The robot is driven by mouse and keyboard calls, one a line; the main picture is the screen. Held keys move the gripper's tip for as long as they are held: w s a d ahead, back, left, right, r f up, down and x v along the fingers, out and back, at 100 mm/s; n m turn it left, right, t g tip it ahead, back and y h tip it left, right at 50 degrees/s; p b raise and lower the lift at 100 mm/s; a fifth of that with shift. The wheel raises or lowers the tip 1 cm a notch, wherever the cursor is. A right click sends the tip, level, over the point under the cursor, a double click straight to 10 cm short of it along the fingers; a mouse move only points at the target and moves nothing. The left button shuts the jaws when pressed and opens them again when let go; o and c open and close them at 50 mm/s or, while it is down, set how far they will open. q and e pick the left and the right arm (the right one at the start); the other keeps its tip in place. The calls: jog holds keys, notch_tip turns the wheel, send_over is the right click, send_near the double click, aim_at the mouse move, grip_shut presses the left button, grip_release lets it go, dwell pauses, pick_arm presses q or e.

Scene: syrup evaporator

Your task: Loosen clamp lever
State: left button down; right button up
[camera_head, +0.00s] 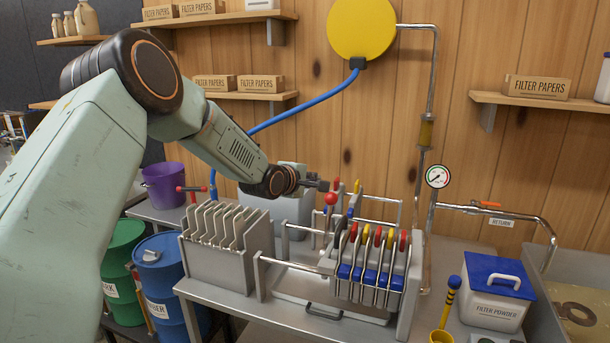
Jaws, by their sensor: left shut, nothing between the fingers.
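My left gripper (324,185) is shut and empty, its dark fingers pointing right. It is just above a red ball knob (331,198), which looks like the end of the clamp lever on the filter press (378,268). I cannot tell whether the fingers touch the knob. Part of the lever below the knob is hard to make out among the press's rails. The press holds several upright plates with red, yellow and black handles and blue lower parts. My right gripper is not in view.
A grey rack of plates (222,262) stands left of the press on the metal table. A filter powder tub (497,290) and a yellow scoop (444,318) are to the right. Pipes with a pressure gauge (438,177) rise behind. Drums and a purple bucket (164,186) stand at left.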

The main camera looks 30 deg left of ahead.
pick_arm(q)
jog(key=s+r, duration=0.2)
jog(key=s, duration=0.1)
jog(key=shift+s+a+r, duration=0.1)
jog(key=shift+r, duration=0.25)
jog(key=shift+s+r, duration=0.2)
jog(key=shift+s, duration=0.05)
jog(key=s+d+f+m+g+h+b, duration=0.1)
jog(key=s+d+f+m+g+b, duration=0.1)
jog(key=s+d+f+m, duration=0.6)
jog(key=s+d+f+m+g+b, duration=0.15)
jog(key=s+f, duration=0.25)
jog(key=f, duration=0.7)
jog(key=s+d+f+m+g+h+b, duration=0.1)
jog(key=s+d+f+m+g+b, duration=0.15)
jog(key=s+d+f+m, duration=0.55)
jog(key=s+d+f+g+b, duration=0.1)
jog(key=s+f+g+b, duration=0.2)
jog(key=s+f, duration=0.8)
jog(key=s+d+f+m+g+y+b, duration=0.1)
jog(key=s+f+g, duration=0.4)
jog(key=s+f, duration=0.6)
jog(key=s+d+b, duration=0.1)
jog(key=s+b, duration=0.1)
jog(key=s, duration=0.5)
jog(key=shift+b, duration=0.4)
